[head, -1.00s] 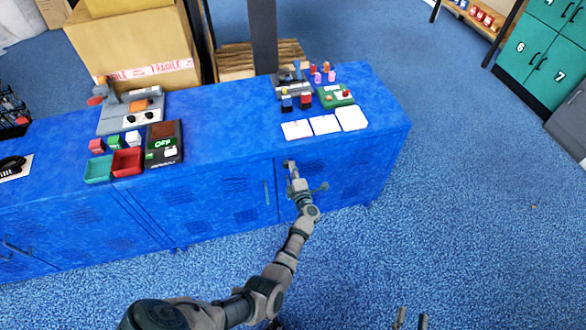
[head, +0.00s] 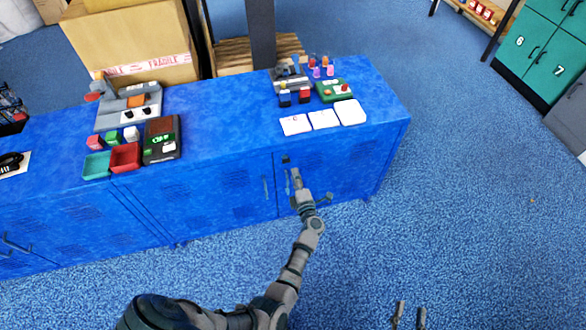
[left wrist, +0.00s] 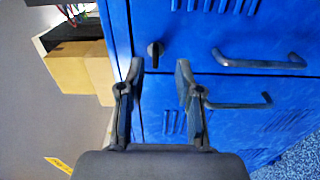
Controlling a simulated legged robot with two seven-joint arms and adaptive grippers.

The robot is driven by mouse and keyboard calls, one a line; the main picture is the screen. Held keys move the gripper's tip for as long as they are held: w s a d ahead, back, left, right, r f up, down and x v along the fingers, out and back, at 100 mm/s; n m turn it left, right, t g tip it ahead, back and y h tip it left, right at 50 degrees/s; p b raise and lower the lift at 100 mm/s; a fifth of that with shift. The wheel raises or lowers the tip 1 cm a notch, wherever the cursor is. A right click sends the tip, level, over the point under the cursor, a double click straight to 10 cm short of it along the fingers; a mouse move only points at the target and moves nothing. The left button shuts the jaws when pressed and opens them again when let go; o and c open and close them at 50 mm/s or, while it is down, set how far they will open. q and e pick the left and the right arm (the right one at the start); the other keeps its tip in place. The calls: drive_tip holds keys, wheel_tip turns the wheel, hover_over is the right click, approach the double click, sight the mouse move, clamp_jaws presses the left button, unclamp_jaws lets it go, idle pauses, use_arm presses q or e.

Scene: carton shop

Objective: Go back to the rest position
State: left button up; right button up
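My left gripper (head: 294,174) is in front of the blue cabinet (head: 215,203), near the upper part of its right door. In the left wrist view its two fingers (left wrist: 159,72) stand apart with nothing between them. A small dark lock or knob (left wrist: 154,50) on the blue front shows just beyond the fingertips; it also shows in the head view (head: 286,159), a little above the gripper. They look apart. My right gripper (head: 409,314) is at the bottom edge of the head view, fingers spread and empty over the floor.
Door handles (left wrist: 258,60) jut from the cabinet front close to the left gripper. The cabinet top holds white cards (head: 323,119), a green tray (head: 97,165), a red tray (head: 126,157) and small devices. Blue floor (head: 470,220) is clear to the right.

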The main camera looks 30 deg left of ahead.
use_arm(q)
drive_tip(key=shift+s+d, duration=0.4)
drive_tip(key=shift+d, duration=0.05)
